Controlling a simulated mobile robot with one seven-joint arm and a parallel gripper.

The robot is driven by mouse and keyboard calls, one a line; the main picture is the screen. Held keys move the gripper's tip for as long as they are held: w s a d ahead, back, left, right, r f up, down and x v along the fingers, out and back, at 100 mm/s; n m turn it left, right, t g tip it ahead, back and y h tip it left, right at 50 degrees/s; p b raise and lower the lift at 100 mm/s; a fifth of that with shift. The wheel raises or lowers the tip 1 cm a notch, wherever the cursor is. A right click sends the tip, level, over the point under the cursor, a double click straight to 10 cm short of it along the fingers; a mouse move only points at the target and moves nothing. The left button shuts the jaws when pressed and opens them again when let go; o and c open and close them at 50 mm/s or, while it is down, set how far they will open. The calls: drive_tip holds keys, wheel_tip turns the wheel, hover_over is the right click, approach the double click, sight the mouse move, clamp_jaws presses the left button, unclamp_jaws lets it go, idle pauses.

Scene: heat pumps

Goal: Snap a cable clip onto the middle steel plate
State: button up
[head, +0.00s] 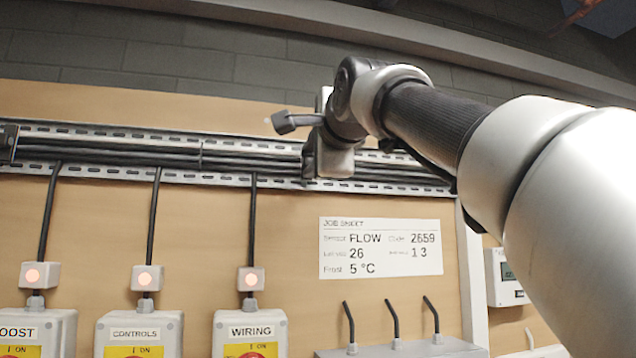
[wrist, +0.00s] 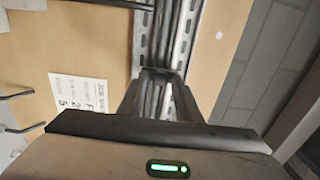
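Black cables (head: 110,150) run along a slotted metal tray (head: 250,181) on the wall. A black clip-like piece (head: 9,142) sits around the cables at the far left. A thin upright strip (head: 203,152) crosses them nearer the middle; I cannot tell whether it is a steel plate. My gripper (wrist: 158,78) is over the right part of the tray, with its dark fingers pointing at the cables. A dark piece spans the fingertips in the wrist view, but I cannot tell whether it is a held clip. In the head view my arm hides the fingertips.
Three switch boxes (head: 140,330) stand below, each with a cable rising to the tray. A job sheet (head: 380,247) is on the wooden board. Bent black rods (head: 392,318) rise from a grey box at the lower right. The board just below the tray is mostly clear.

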drive_tip(key=shift+s, duration=0.15)
drive_tip(key=b+v, duration=0.4)
drive_tip(key=v, duration=1)
idle(0.8)
drive_tip(key=shift+r, duration=0.1)
drive_tip(key=d+f+n+g+h, duration=0.2)
drive_tip(key=d+f+n+g, duration=0.15)
drive_tip(key=f, duration=1.05)
drive_tip(key=d+f+n+g+h, duration=0.1)
drive_tip(key=d+f+n+g, duration=0.2)
drive_tip(key=f, duration=1.1)
drive_tip(key=s+d+f+n+g, duration=0.1)
drive_tip(key=s+f, duration=0.3)
drive_tip(key=f, duration=0.6)
drive_tip(key=s+d+f+n+g+h, duration=0.1)
drive_tip(key=s+f+n, duration=0.3)
drive_tip(key=f, duration=0.7)
drive_tip(key=s+d+f+n+g+h, duration=0.1)
drive_tip(key=s+d+f+n+g, duration=0.2)
drive_tip(key=f, duration=0.7)
drive_tip(key=shift+s+f+p, duration=0.35)
drive_tip(key=shift+s, duration=0.75)
